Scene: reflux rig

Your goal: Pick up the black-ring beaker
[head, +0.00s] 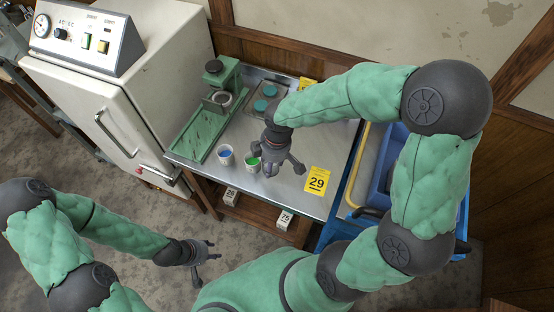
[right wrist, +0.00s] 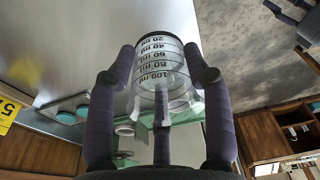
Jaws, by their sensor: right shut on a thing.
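The black-ring beaker (right wrist: 160,65) shows in the right wrist view as a clear graduated beaker with a black ring at its far end, by the 20 ml mark. My right gripper (right wrist: 160,90) has its dark fingers closed around it. In the head view the right gripper (head: 275,167) is above the metal table, and it hides the beaker. Two small cups stand to its left, one with blue contents (head: 225,154) and one with green contents (head: 252,162). My left gripper (head: 209,262) is open and empty, over the floor in front of the table.
A green stand (head: 208,125) and a tray with teal discs (head: 262,104) are at the table's back left. A yellow 29 sign (head: 317,181) lies at the right. A blue bin (head: 382,180) is beyond the right edge, a white cabinet (head: 120,90) at the left.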

